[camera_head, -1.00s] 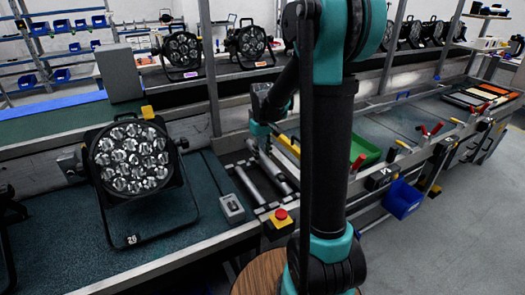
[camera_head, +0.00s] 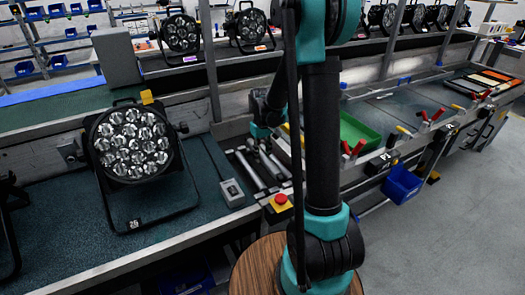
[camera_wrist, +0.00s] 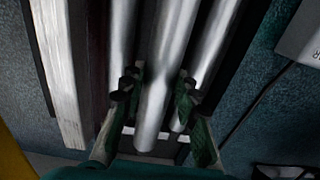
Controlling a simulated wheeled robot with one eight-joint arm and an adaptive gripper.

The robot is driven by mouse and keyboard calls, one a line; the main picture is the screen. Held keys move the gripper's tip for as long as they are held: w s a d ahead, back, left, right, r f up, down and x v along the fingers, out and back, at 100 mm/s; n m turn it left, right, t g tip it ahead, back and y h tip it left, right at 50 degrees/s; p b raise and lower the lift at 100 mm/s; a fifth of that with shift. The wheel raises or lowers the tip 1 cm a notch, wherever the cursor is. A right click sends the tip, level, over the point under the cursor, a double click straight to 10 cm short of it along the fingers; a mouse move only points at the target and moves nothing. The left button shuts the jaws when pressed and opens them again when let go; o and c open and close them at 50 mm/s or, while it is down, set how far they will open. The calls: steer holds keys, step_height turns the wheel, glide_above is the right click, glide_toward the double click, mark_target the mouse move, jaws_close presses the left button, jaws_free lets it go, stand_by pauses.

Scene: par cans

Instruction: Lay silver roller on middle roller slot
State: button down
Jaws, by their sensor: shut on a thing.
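The silver roller (camera_wrist: 165,60) lies between the fingers of my gripper (camera_wrist: 156,90) in the wrist view, and the gripper is shut on it. Another silver roller (camera_wrist: 122,35) lies parallel to its left and one more (camera_wrist: 214,55) to its right. The held roller is in line with the middle slot, between these two. I cannot tell whether it rests in the slot, as its supports are hidden. In the head view the rollers (camera_head: 250,170) show in a gap in the bench, and my gripper is mostly hidden there by its wrist.
A grey switch box (camera_head: 231,192) and a red stop button (camera_head: 281,200) stand beside the roller gap. A par can (camera_head: 132,142) stands on the left bench mat. A green tray (camera_head: 358,137) and red-handled clamps (camera_head: 352,150) are to the right.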

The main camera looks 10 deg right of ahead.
steer(key=shift+f, duration=2.25)
steer(key=c, duration=1.1)
jaws_free()
steer(key=shift+o, duration=0.2)
steer(key=shift+r, duration=0.1)
